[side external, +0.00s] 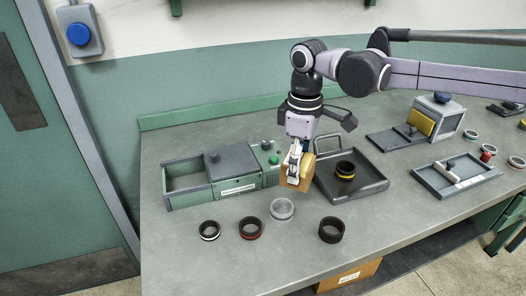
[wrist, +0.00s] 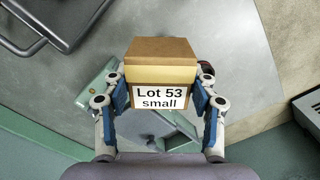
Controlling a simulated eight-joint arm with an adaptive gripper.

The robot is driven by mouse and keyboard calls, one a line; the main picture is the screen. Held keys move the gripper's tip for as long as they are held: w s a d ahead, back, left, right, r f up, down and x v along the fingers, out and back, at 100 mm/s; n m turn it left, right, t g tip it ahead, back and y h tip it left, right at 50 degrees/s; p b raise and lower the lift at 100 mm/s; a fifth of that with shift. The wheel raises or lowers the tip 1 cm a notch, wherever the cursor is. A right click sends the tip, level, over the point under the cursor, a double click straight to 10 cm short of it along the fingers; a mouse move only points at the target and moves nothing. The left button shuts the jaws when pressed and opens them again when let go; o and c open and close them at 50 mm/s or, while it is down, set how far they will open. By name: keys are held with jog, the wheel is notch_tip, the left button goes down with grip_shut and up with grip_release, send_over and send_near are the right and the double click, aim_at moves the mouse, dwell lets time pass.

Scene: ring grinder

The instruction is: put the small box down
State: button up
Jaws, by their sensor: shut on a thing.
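The small box (wrist: 160,75) is brown cardboard with a white label reading "Lot 53 small". My gripper (wrist: 162,98) is shut on it, with a blue-padded finger on each side in the wrist view. In the side external view my gripper (side external: 294,167) points down and holds the box (side external: 296,184) near the middle of the table, between the green machine and the dark tray. The fingers partly cover the box there. I cannot tell whether its underside touches the table.
The grey table (side external: 205,263) has free room at its front left. Several rings stand in front, including a clear one (side external: 282,209) and a black one (side external: 331,230). The green machine (side external: 235,172) is left of my gripper; a dark tray (side external: 378,190) with a yellow-banded ring is right.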

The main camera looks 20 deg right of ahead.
jog(key=s+d+f+m, duration=0.2)
jog(key=d+m, duration=0.1)
jog(key=d, duration=0.7)
jog(key=s+d+f+m, duration=0.2)
jog(key=d+m, duration=0.1)
jog(key=d, duration=0.7)
jog(key=s+d+f+m, duration=0.2)
jog(key=d+m, duration=0.1)
jog(key=d, duration=0.7)
jog(key=shift+d+m, duration=0.15)
jog(key=shift+m, duration=0.15)
